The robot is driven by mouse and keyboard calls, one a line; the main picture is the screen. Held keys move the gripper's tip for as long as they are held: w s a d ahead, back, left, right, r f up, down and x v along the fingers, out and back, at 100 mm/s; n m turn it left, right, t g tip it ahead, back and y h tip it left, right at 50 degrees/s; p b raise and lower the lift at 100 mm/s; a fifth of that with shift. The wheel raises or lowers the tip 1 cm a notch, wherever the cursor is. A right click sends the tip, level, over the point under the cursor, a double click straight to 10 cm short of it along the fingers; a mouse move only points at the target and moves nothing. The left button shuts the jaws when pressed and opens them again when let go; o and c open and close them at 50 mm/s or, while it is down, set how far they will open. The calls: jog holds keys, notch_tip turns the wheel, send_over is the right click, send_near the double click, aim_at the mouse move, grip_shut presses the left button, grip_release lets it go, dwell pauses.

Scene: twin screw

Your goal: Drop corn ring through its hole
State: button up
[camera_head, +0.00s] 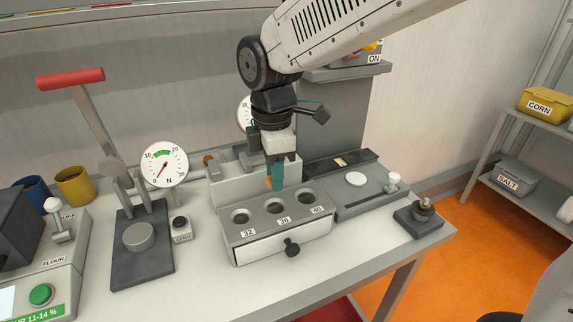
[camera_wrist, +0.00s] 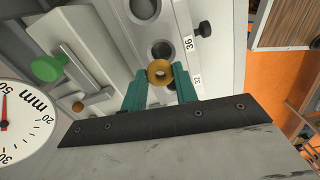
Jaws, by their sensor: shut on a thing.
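My gripper (camera_head: 276,180) has teal fingers pointing down and is shut on the corn ring, a small golden ring (camera_wrist: 160,73) with an open centre. In the head view, only a sliver of the ring (camera_head: 268,183) shows beside the fingers. The gripper also shows in the wrist view (camera_wrist: 159,77). The grey gauge block (camera_head: 259,231) has three round holes marked 32 (camera_head: 240,216), 36 (camera_head: 274,206) and 40 (camera_head: 306,197). The ring is held above the block's rear part. In the wrist view, it overlaps the area between holes 36 and 32. Its exact height is unclear.
A white drawer with a black knob (camera_head: 292,248) is in the block's front. A dial gauge (camera_head: 163,164) and a red-handled press (camera_head: 71,78) stand left. A grey plate with a white disc (camera_head: 356,179) lies right. Bare table (camera_head: 209,261) shows in front.

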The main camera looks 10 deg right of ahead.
jog(key=shift+f, duration=2.55)
jog(key=shift+s, duration=0.1)
jog(key=o, duration=1.2)
jog(key=shift+s, duration=0.1)
jog(key=shift+r, duration=3.5)
